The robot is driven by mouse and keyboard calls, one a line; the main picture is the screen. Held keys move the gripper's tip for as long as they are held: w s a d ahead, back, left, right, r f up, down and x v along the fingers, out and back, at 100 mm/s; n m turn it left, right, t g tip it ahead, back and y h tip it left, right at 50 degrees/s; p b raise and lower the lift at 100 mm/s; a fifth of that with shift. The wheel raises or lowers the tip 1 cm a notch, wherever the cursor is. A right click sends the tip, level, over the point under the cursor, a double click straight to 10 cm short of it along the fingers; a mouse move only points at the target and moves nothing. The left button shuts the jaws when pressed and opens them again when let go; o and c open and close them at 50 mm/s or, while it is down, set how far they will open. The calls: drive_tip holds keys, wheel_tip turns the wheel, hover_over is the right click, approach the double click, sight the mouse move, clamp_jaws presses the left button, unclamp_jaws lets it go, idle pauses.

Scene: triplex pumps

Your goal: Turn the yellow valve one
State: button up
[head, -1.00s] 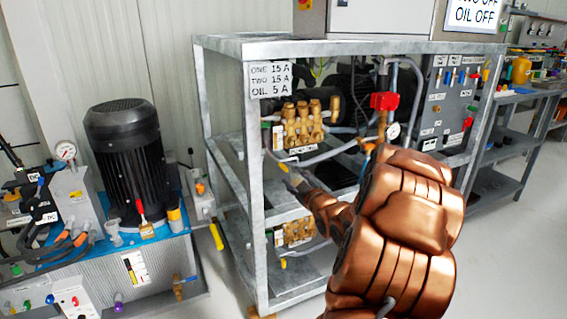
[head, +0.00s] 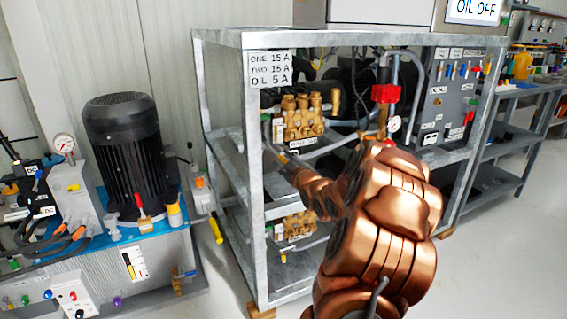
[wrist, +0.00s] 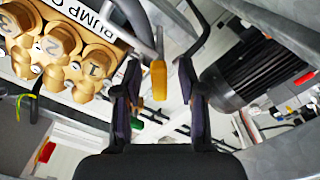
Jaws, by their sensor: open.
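A yellow valve handle (wrist: 159,80) shows in the wrist view, between and just beyond the fingertips of my gripper (wrist: 160,85). My gripper is open, with one dark finger on each side of the handle and a gap visible on both sides. In the head view my copper-coloured arm reaches to the pump rack, and its end is near the left front post. The yellow handle is too small to make out clearly there. The brass pump one (head: 301,115) sits on the rack's upper shelf; its numbered brass caps (wrist: 60,55) show at upper left in the wrist view.
The grey metal rack frame (head: 254,200) stands close around my arm's end. A black motor (head: 125,150) stands on a blue-topped unit at left. Open floor (head: 510,250) lies at right.

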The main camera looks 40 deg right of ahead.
drive_tip(key=shift+c, duration=0.2)
clamp_jaws()
drive_tip(key=shift+r+p, duration=0.15)
drive_tip(key=shift+p, duration=0.25)
drive_tip(key=m+p, duration=0.2)
drive_tip(key=shift+r+p, duration=0.2)
drive_tip(key=shift+p, duration=0.15)
drive_tip(key=m+p, duration=0.2)
drive_tip(key=p, duration=0.1)
drive_tip(key=m+p, duration=0.4)
drive_tip(key=shift+f, duration=0.15)
drive_tip(key=shift+o, duration=0.2)
unclamp_jaws()
drive_tip(key=shift+f, duration=0.15)
